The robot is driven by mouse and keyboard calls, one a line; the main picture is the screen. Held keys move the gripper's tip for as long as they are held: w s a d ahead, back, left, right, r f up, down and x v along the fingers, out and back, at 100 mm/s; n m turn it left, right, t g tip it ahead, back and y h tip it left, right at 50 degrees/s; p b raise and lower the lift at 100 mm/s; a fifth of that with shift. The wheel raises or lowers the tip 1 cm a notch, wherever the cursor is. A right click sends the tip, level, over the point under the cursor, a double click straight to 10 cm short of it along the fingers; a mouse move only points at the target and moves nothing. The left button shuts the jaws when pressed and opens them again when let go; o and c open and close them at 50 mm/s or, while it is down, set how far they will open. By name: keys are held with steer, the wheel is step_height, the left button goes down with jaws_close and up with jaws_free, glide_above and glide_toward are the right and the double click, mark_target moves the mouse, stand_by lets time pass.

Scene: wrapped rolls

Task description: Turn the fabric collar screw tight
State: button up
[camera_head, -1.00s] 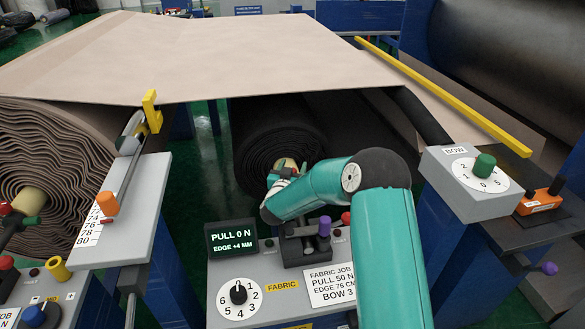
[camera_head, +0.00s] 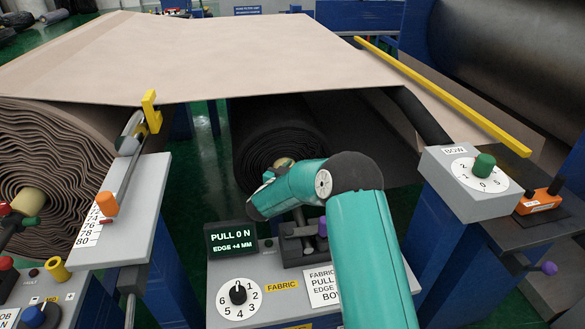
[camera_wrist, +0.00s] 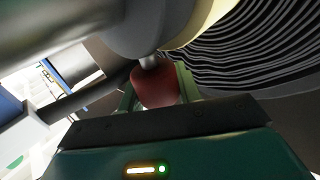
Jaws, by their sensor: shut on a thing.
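The collar screw has a red knob (camera_wrist: 155,88) on a short pale metal stem, seen in the wrist view. My gripper (camera_wrist: 152,97) is shut on this knob, with its green fingers on either side. The stem runs up into a grey collar (camera_wrist: 135,25) beside the cream core. In the head view my arm's forward end reaches toward the dark fabric roll (camera_head: 272,135) under the sheet. The roll's tan core end (camera_head: 284,163) shows just above my arm. The fingers and the screw are hidden there behind my arm.
A control panel (camera_head: 260,308) below my arm has a numbered dial (camera_head: 238,293) and a display (camera_head: 232,238) reading PULL 0 N, EDGE +4 MM. A BOW dial box (camera_head: 468,180) stands at right. A grey scale plate (camera_head: 140,205) stands at left.

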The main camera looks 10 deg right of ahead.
steer(key=m+g+h, duration=0.1)
steer(key=m+g, duration=0.1)
steer(key=m+g+h, duration=0.1)
steer(key=g+h, duration=0.1)
steer(key=m+g+h, duration=0.2)
steer(key=shift+s+d+f+m+g, duration=0.1)
steer(key=shift+s+d+m+g, duration=0.05)
steer(key=shift+s+m+g, duration=0.2)
steer(key=shift+s+d+m+g+h, duration=0.15)
steer(key=shift+m+g+h, duration=0.35)
steer(key=shift+m+g, duration=0.85)
steer(key=shift+s+m+g+h, duration=0.2)
steer(key=shift+m+g+h, duration=0.4)
steer(key=shift+g, duration=1.3)
steer(key=o, duration=1)
